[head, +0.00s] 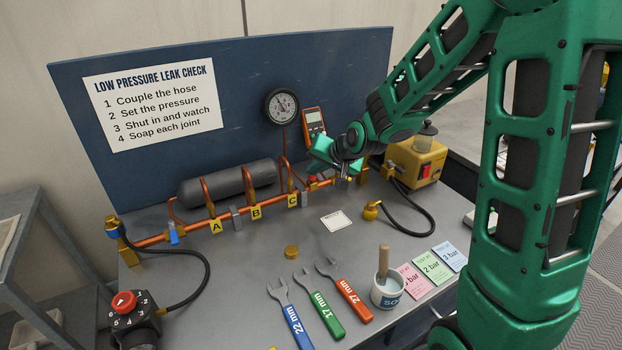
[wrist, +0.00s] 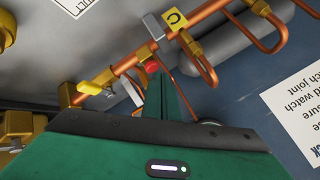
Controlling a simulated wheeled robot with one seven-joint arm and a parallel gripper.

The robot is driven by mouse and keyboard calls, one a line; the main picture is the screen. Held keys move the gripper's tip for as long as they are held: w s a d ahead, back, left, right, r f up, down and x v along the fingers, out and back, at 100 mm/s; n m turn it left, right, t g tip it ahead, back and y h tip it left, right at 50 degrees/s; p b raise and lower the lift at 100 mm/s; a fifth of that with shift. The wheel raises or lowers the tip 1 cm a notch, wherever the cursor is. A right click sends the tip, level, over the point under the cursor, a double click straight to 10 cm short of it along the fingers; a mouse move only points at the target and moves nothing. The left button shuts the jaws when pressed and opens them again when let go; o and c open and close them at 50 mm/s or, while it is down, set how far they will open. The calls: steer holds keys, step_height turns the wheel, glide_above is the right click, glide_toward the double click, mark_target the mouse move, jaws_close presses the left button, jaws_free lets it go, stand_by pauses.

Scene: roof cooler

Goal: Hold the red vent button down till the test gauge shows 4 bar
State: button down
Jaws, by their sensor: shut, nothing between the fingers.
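The red vent button (head: 312,178) sits on the copper pipe run, right of the yellow C tag. It also shows in the wrist view (wrist: 152,67), at the tips of my fingers. My gripper (head: 313,171) is shut and empty, with its tips at the button. I cannot tell whether they touch it or press it down; the tips hide part of it in the wrist view (wrist: 153,75).
An orange handheld meter (head: 314,122) is on the panel beside the gauge. A yellow box (head: 415,160) stands right of my gripper. A grey cylinder (head: 225,183) lies behind the pipes. Wrenches (head: 318,306), a white pot (head: 388,292) and coloured cards (head: 433,268) lie toward the front.

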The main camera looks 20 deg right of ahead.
steer(key=shift+f, duration=0.5)
stand_by(1.0)
steer(key=shift+r, duration=0.9)
steer(key=shift+r, duration=2.55)
steer(key=s+d+g+h, duration=0.2)
steer(key=s+d+g, duration=0.1)
steer(key=s+d, duration=0.75)
steer(key=s+d+g, duration=0.3)
steer(key=s, duration=1.1)
steer(key=s+d+g, duration=0.2)
steer(key=s+d, duration=0.1)
steer(key=s, duration=1.2)
steer(key=shift+s+d+f+m+g, duration=0.15)
steer(key=shift+d+f+m+g, duration=0.1)
steer(key=shift+f+m+g, duration=0.15)
